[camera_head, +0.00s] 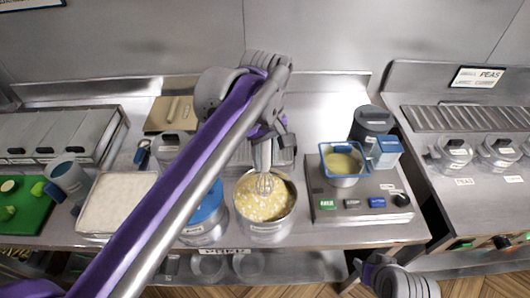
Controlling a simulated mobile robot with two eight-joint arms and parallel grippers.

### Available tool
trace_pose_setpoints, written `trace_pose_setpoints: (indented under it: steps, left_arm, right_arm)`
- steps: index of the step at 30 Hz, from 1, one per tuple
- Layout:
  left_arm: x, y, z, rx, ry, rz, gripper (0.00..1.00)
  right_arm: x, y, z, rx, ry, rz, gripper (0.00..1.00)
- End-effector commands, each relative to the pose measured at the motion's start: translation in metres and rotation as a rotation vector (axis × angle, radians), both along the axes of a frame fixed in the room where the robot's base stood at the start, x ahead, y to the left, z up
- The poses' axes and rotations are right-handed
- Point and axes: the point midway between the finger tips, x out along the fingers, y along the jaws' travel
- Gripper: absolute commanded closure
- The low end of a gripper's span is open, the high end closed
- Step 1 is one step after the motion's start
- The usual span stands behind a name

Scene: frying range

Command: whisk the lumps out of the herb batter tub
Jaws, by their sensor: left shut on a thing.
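A metal tub of yellowish, lumpy batter (264,206) stands near the counter's front edge, middle of the view. Pale lumps and green flecks show on its surface. My left gripper (264,142) is above the tub, shut on the handle of a whisk (265,182). The whisk points down and its wire end is at the batter; how deep it sits I cannot tell. Part of my right arm shows at the bottom right, below the counter edge; its fingers cannot be made out.
A blue-topped tub (208,212) stands close left of the batter tub. A blue-rimmed container of yellow liquid (342,165) stands on a grey unit to the right. A pale tray (112,203) and green board (22,208) are left. My left arm crosses the counter.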

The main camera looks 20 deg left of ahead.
Motion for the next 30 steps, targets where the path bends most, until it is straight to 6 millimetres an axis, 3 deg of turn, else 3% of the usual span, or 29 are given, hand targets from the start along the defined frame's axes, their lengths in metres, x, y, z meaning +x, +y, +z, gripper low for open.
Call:
trace_pose_setpoints:
  steps: [15,30]
  left_arm:
    - [0.0,0.0,-0.053,0.0,0.001,0.0,1.0]
    - [0.0,0.0,-0.059,0.0,0.0,0.0,1.0]
  right_arm:
    - [-0.013,0.0,-0.035,0.0,0.024,0.0,0.5]
    - [-0.014,0.0,-0.039,0.0,0.026,0.0,0.5]
